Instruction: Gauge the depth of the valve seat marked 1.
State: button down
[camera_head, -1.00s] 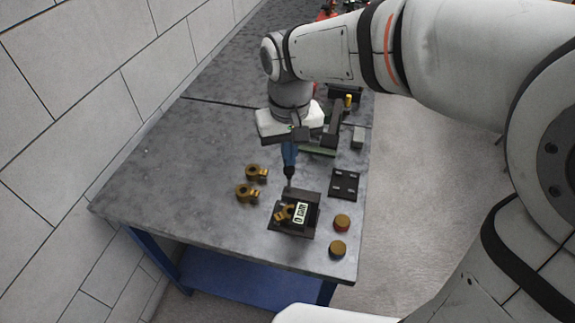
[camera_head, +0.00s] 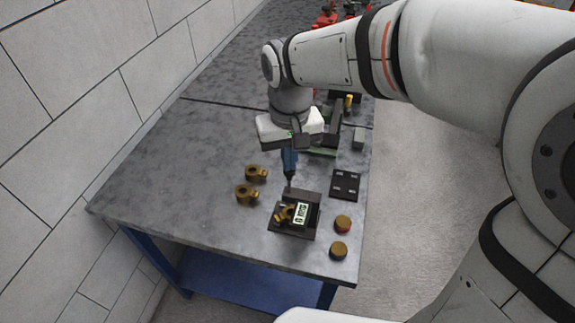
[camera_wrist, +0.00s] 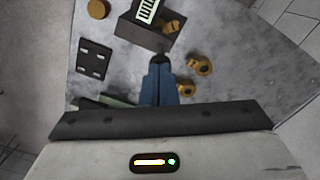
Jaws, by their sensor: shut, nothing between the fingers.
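A dark fixture block (camera_head: 288,231) stands near the front of the grey table. A brass valve part (camera_head: 283,215) sits in it, beside a gauge with a pale digital display (camera_head: 301,213). The display's digits are too small to read for certain. Two more brass valve parts, one farther back (camera_head: 256,172) and one nearer (camera_head: 247,194), lie left of the fixture. No number mark is legible on them. My gripper (camera_head: 290,184), with blue fingers, points down close behind the fixture. In the wrist view its shut fingers (camera_wrist: 158,62) hold nothing; contact with the block cannot be told.
A black plate (camera_head: 345,184) lies right of the fixture. Two round brass-topped pieces, one farther (camera_head: 342,224) and one nearer (camera_head: 339,250), stand near the right edge. A small grey block (camera_head: 359,138) is farther back. The table's left side is clear.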

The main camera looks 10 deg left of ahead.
jog(key=shift+f+b, duration=1.45)
jog(key=shift+f, duration=0.65)
jog(key=shift+r, duration=0.1)
jog(key=shift+r+p, duration=2.85)
jog(key=shift+r, duration=0.65)
jog(key=s+d+m+t, duration=0.1)
jog(key=s+d, duration=0.3)
jog(key=d, duration=0.7)
jog(key=s+d+m+t, duration=0.2)
jog(key=s+d+m, duration=0.1)
jog(key=d, duration=0.9)
jog(key=shift+s+m, duration=0.35)
jog(key=shift+m, duration=0.25)
